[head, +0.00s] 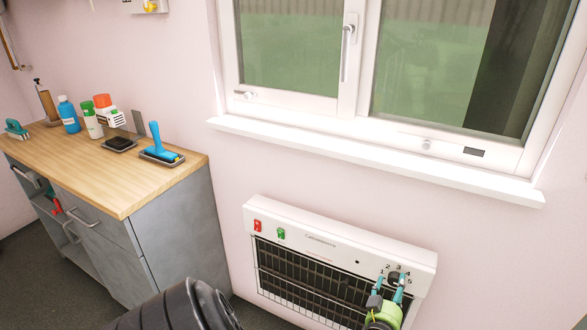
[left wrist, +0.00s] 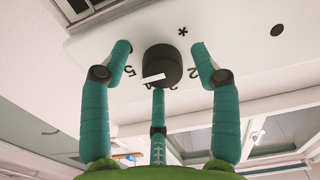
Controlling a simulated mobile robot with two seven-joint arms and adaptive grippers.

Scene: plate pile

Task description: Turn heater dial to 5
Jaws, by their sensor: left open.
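The heater (head: 345,243) is a white wall panel with a dark grille, under the window. Its dial (left wrist: 163,65) is a round black knob with a white mark, set among printed figures. In the left wrist view the mark lies on the side of the 4 and 5; I cannot tell exactly which figure it points to. My left gripper (head: 389,283) has teal fingers and is at the heater's right end. In the left wrist view its open fingers (left wrist: 162,75) spread around the dial, with no clear contact. My right gripper is not in view.
A red switch (head: 257,225) and a green switch (head: 281,233) sit at the heater's left end. A window sill (head: 370,160) juts out above. A wooden-topped cabinet (head: 105,170) with bottles and tools stands at the left.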

